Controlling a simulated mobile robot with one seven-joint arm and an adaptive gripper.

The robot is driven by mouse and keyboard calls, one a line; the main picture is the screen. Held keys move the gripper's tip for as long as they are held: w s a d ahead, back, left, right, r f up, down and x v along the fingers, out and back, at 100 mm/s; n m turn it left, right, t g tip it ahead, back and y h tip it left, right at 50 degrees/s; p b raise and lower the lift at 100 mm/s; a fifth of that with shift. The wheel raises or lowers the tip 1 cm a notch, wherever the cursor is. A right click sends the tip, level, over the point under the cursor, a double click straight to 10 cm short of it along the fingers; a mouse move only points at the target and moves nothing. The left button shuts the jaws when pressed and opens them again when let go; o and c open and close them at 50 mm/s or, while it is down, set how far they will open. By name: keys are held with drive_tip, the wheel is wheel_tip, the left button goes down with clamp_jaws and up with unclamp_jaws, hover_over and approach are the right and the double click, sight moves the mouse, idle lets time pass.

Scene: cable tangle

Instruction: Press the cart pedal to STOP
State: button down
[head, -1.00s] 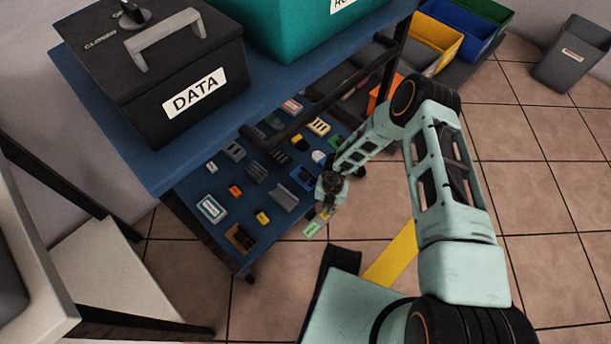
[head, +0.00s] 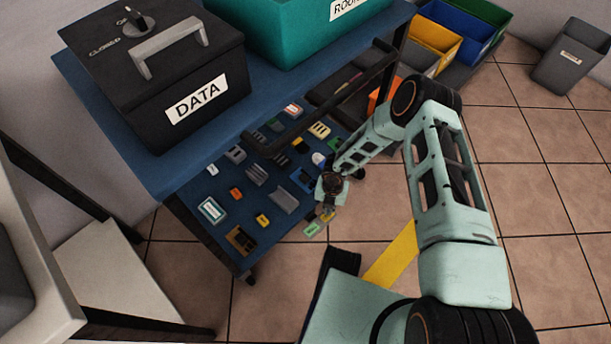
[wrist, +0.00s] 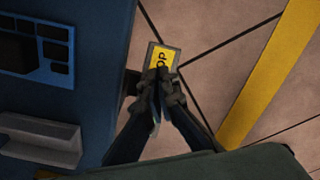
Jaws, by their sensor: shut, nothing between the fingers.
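The blue cart (head: 150,178) stands left of my arm, its lower shelf full of small parts. At its near right corner is a small pedal with a green end (head: 312,229) and a yellow end. In the wrist view, the yellow end (wrist: 160,55) shows the letters "OP"; the rest of its word is hidden behind my fingers. My gripper (wrist: 160,74) is shut and empty, its fingertips over the lower part of the yellow plate. I cannot tell whether they touch it. In the head view, my gripper (head: 327,209) is small and partly hides the pedal.
A black DATA box (head: 150,80) and a teal bin (head: 290,30) stand on the cart top. A white table (head: 40,270) is at the left. Yellow floor tape (head: 392,257) runs right of the pedal. Open tiled floor lies to the right, with a grey bin (head: 572,55).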

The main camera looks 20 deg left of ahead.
wheel_tip(320, 180, up, 5)
drive_tip(key=p, duration=0.3)
idle(0.6)
